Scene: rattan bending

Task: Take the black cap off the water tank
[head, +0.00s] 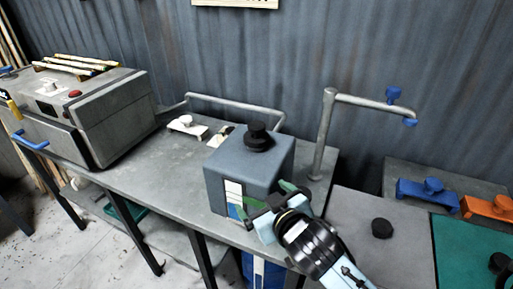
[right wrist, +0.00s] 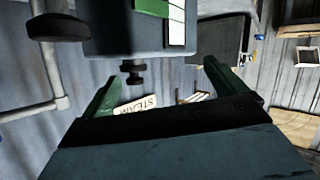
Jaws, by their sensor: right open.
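The water tank (head: 228,172) is a blue-grey box with a white and blue gauge strip on its front. It stands upright on the grey bench. The black cap (head: 258,138) sits on its top. In the right wrist view the tank (right wrist: 112,38) is upside down, with the cap (right wrist: 133,72) below it. My right gripper (head: 268,194), with green fingers, is open and empty at the tank's front right, lower than the cap. In the right wrist view the cap appears between the open fingers (right wrist: 162,72), farther off. My left gripper is not in view.
A metal tap pipe (head: 322,135) with blue knobs rises right of the tank. A grey steam box (head: 105,112) stands at the left. A black round piece (head: 382,228), a blue clamp (head: 428,194) and an orange clamp (head: 488,207) lie right. Space above the cap is clear.

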